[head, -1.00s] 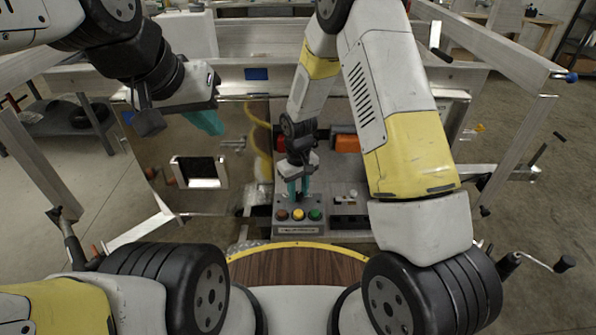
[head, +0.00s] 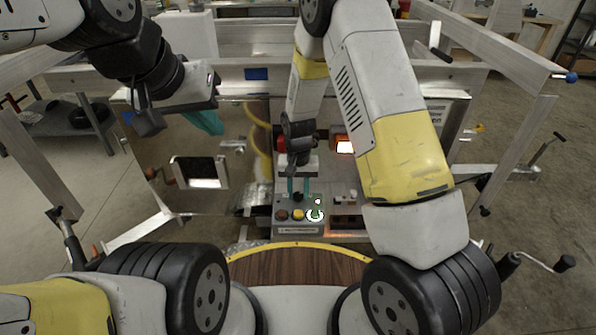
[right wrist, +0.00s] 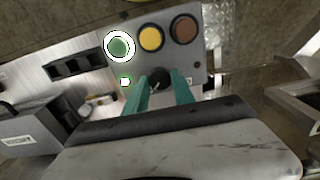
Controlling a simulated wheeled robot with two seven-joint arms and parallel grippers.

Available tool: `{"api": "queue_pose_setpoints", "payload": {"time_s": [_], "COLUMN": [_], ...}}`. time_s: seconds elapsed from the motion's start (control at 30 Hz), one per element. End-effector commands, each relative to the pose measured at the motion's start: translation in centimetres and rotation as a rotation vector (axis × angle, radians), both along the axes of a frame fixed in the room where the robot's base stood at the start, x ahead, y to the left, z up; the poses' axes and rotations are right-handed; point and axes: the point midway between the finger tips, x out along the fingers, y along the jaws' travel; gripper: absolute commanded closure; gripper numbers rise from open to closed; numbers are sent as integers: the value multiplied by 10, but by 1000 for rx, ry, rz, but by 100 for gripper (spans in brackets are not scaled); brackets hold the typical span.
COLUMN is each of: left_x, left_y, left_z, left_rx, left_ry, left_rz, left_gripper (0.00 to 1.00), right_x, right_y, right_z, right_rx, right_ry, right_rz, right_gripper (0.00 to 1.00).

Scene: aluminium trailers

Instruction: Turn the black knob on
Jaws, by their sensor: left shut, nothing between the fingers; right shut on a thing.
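The grey control box (head: 300,229) has brown, yellow and green buttons in a row. The green button (head: 315,215) has a bright white glowing ring. The black knob (right wrist: 159,79) sits on the box face by the button row, and it also shows in the head view (head: 298,197). My right gripper (right wrist: 163,84) has its teal fingers on either side of the knob and is shut on it. A small green-white light (right wrist: 126,81) glows beside the knob. My left gripper (head: 210,124) is shut and empty, in front of the metal panel at left.
An orange lamp (head: 345,146) glows behind my right arm. A second box with small switches (head: 345,197) stands right of the control box. A wooden surface with a yellow edge (head: 298,265) lies in front. Aluminium trailer rails surround the area.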

Motion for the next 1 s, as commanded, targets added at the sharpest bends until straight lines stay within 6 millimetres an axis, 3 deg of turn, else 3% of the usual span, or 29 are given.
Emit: {"api": "queue_pose_setpoints", "payload": {"time_s": [0.37,0.4,0.5,0.83,1.0], "left_x": [0,0,0,0,0], "left_y": [0,0,0,0,0], "left_z": [0,0,0,0,0], "left_rx": [0,0,0,0,0], "left_ry": [0,0,0,0,0], "left_rz": [0,0,0,0,0], "left_gripper": [100,100,100,100,100], "right_x": [0,0,0,0,1], "right_y": [0,0,0,0,0], "right_z": [0,0,0,2,22], "right_rx": [0,0,0,0,1], "right_ry": [1,1,1,0,-3], "right_rz": [-6,-6,-5,-4,-4], "right_gripper": [100,66,48,48,48]}}
